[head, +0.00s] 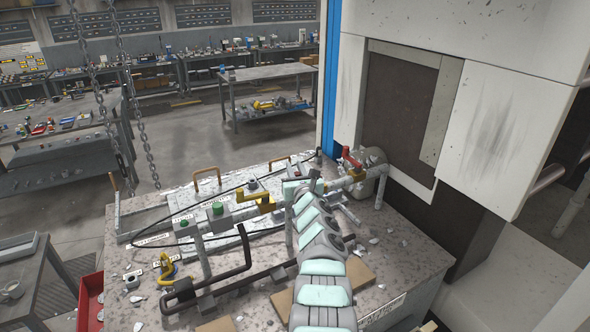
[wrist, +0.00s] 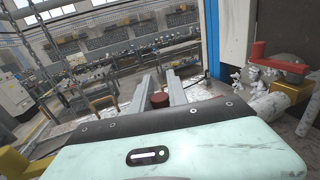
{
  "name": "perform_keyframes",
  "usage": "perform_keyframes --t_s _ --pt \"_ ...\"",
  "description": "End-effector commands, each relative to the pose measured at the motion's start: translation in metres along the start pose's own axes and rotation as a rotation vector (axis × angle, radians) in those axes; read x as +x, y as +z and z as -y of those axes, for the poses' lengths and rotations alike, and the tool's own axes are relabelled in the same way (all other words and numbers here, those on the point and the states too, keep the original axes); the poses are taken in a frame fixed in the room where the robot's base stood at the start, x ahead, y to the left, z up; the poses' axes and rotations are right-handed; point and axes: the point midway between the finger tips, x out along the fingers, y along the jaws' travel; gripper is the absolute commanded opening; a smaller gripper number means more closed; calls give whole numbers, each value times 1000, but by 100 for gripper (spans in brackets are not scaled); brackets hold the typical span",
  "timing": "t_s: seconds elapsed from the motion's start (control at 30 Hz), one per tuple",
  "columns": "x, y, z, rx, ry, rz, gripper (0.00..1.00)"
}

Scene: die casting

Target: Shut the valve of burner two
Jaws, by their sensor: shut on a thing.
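My gripper (head: 312,174) is over the back of the grey, chip-strewn bench, its mint-coloured body hiding what is under it in the head view. In the wrist view, its two grey fingers (wrist: 159,84) stand on either side of a dark red round knob (wrist: 159,100), and it is shut on this. I cannot read which burner the knob belongs to. Two green knobs (head: 217,208) (head: 180,224) sit on the bench panel left of my gripper. A yellow valve lever (head: 240,197) is beside them. A red-handled valve (head: 351,157) on a pipe is to the right; its handle (wrist: 275,57) also shows in the wrist view.
The white machine housing (head: 510,130) with a blue edge strip rises close on the right. A black cable and pipes run across the bench. A yellow hook-shaped fitting (head: 168,268) sits at its front left. Two chains (head: 128,90) hang at the left. A red bin (head: 90,302) stands beside the bench.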

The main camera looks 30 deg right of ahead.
Motion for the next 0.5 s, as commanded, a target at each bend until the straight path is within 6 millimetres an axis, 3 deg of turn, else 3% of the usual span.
perform_keyframes --t_s 0.13,0.5 --pt "0 0 0 0 0 0 0" --pt "0 0 0 0 0 0 0"
